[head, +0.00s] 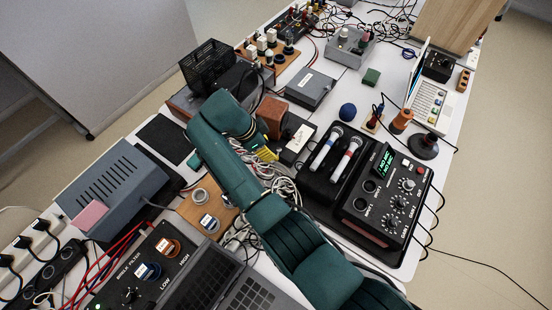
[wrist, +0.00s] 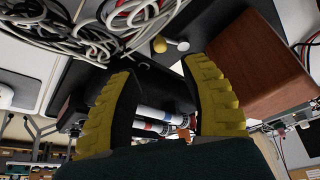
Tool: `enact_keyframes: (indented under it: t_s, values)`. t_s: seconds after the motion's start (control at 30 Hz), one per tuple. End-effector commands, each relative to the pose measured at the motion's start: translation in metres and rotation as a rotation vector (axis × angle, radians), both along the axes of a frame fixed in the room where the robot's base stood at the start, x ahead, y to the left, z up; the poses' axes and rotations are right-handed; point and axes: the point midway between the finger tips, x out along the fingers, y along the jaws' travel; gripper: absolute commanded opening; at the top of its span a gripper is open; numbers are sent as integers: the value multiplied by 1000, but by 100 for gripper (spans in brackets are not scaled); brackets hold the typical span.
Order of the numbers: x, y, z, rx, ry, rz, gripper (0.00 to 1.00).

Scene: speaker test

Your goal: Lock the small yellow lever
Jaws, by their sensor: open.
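A small yellow knob (wrist: 159,45), which looks like the end of the yellow lever, shows in the wrist view beside a pale round knob (wrist: 183,46). It lies beyond the gap between my fingertips, apart from them. My gripper (wrist: 160,72) is open, with one ribbed yellow finger on each side and nothing between them close up. In the head view my gripper (head: 264,154) hangs beside a small black device with a white top (head: 298,143). I cannot make out the yellow lever there; the arm and gripper cover part of that area.
A brown box (wrist: 255,65) stands close to the right finger; it also shows in the head view (head: 271,115). Grey cables (wrist: 110,25) lie close by. Two microphones (head: 326,148) rest in a black case right of my gripper. A dark blue ball (head: 347,112) sits behind them.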

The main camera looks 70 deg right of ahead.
Motion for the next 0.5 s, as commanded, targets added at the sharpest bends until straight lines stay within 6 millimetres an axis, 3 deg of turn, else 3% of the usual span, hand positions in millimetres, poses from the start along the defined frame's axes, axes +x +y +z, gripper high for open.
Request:
enact_keyframes:
  t_s: [0.03, 0.23, 0.5]
  values:
    - [-5, -3, -15, 2, 3, -2, 46]
    - [-17, -15, -57, 1, 3, -1, 46]
    - [-25, -23, -82, 0, 0, 0, 46]
